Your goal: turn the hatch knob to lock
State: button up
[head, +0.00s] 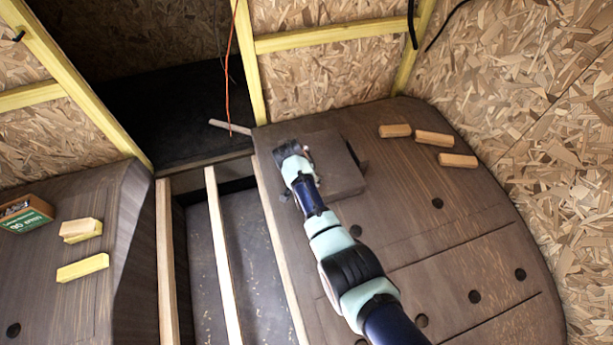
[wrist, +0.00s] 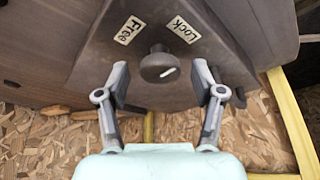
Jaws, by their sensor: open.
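The hatch knob (wrist: 157,66) is round and dark, with a short white mark on the right part of its face. It stands on the dark brown hatch (wrist: 205,62). Behind it are two paper labels, "Free" (wrist: 128,30) at left and "Lock" (wrist: 182,30) at right. The white mark lies on the side of the "Lock" label. My gripper (wrist: 160,82) is open, with one finger on each side of the knob and clear gaps to both. In the head view the raised hatch (head: 338,170) lies under my arm's end, which hides the knob and fingers.
Several wood blocks (head: 433,138) lie on the right arch, and more (head: 82,268) on the left arch by a green-labelled box (head: 25,216). Light wood slats (head: 222,255) span the gap between the arches. An orange cord (head: 231,65) hangs at the back. A chipboard wall (head: 560,120) bounds the right.

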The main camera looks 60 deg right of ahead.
jog(key=v, duration=1.2)
jog(key=w+a+r+n+t, duration=0.2)
jog(key=w+a+n+t, duration=0.25)
jog(key=a, duration=0.75)
jog(key=w+a+r+n+t, duration=0.3)
jog(key=w+a+n, duration=0.15)
jog(key=a, duration=0.75)
jog(key=s+a+r+n+t+y, duration=0.25)
jog(key=a+r+n, duration=0.2)
jog(key=a, duration=0.45)
jog(key=s+a+r+n+t+y, duration=0.25)
jog(key=s+a+r+n, duration=0.2)
jog(key=a, duration=0.55)
notch_tip(320, 180, up, 25)
jog(key=p, duration=2.4)
jog(key=shift+d+f+n+h, duration=0.15)
jog(key=shift+d+n+h, duration=0.05)
jog(key=shift+n+h, duration=0.1)
